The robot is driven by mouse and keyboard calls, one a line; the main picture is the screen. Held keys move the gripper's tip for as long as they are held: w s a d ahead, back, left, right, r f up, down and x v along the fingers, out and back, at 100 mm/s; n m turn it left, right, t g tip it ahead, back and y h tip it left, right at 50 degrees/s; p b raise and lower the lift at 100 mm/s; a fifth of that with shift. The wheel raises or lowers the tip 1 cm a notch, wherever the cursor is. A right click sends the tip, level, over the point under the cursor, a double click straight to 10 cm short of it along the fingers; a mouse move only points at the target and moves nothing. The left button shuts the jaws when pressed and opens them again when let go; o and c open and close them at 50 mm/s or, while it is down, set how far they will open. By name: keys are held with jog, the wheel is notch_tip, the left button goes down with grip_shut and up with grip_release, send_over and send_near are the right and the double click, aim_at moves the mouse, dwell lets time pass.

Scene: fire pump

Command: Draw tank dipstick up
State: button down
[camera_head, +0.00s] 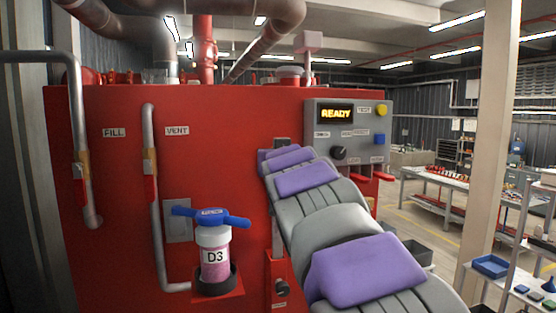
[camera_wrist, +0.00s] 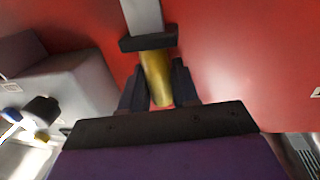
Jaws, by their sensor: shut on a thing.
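My gripper (camera_wrist: 158,88) is shut on the dipstick's brass-coloured handle (camera_wrist: 156,75) in the wrist view, one dark finger on each side. A dark collar (camera_wrist: 148,42) sits at the handle's end, and a flat grey strip (camera_wrist: 142,16) runs on beyond it against the red tank face. In the head view my arm's grey and purple links cover the gripper and handle. A grey upright strip (camera_head: 276,225) shows on the red tank (camera_head: 100,240) beside the arm. How far the dipstick is out cannot be told.
A control panel (camera_head: 348,133) reading READY stands right of the arm. A D3 canister (camera_head: 215,258) with a blue handle (camera_head: 211,217) sits on a red bracket at left. Grey FILL and VENT pipes (camera_head: 152,190) run down the tank. A pillar (camera_head: 492,130) and benches are at right.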

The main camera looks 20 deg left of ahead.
jog(key=shift+s+r, duration=0.15)
jog(key=shift+r, duration=0.3)
jog(key=c, duration=1.2)
grip_release()
jog(key=shift+o, duration=1.1)
jog(key=shift+a+f, duration=0.2)
jog(key=shift+s+d+f, duration=0.15)
jog(key=shift+s+d, duration=0.15)
jog(key=shift+s, duration=0.05)
jog(key=b+v, duration=0.4)
jog(key=v, duration=1.2)
jog(key=shift+s, duration=0.15)
jog(key=shift+a, duration=0.1)
